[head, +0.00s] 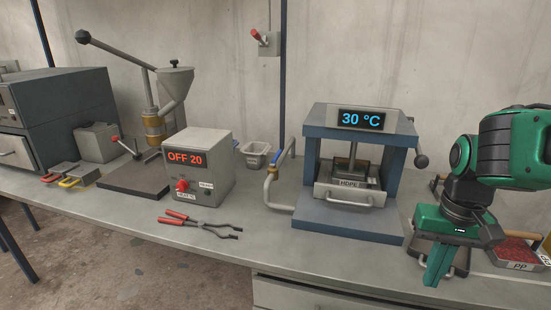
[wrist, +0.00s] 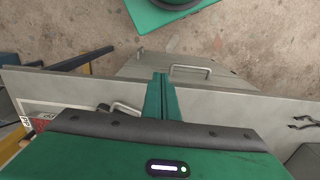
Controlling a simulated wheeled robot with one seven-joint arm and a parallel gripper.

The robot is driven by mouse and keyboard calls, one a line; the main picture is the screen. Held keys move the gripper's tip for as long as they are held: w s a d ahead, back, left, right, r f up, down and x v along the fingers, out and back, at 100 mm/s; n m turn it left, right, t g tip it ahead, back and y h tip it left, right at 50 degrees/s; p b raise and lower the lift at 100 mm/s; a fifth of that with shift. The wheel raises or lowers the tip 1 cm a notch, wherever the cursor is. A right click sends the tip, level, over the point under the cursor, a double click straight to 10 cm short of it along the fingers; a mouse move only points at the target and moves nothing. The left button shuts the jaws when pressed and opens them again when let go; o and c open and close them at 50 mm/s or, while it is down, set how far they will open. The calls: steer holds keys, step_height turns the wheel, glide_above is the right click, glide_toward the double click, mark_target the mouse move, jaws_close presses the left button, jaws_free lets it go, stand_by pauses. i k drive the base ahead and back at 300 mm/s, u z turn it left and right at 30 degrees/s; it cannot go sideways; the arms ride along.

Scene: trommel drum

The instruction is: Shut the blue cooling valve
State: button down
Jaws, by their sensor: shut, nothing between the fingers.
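The blue cooling valve handle (head: 287,157) sits on the bent pipe (head: 268,186) at the left side of the press (head: 312,158), in the head view. The handle leans along the upper part of the pipe. My gripper (head: 433,277) is shut and empty, pointing down at the front right of the bench, to the right of the press and well apart from the valve. In the wrist view my gripper's fingers (wrist: 161,95) are together over the bench's front edge. The valve does not show in the wrist view.
The press display reads 30 °C. A heater box (head: 203,185) reads OFF 20. Red-handled tongs (head: 200,225) lie in front. A PP tray (head: 518,252) with red pellets is at the far right. A drawer (wrist: 180,68) is below the bench edge.

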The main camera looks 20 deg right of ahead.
mark_target(273, 164)
steer(key=k, duration=1.05)
steer(key=u, duration=0.45)
steer(key=i, duration=1.6)
steer(key=z, duration=0.3)
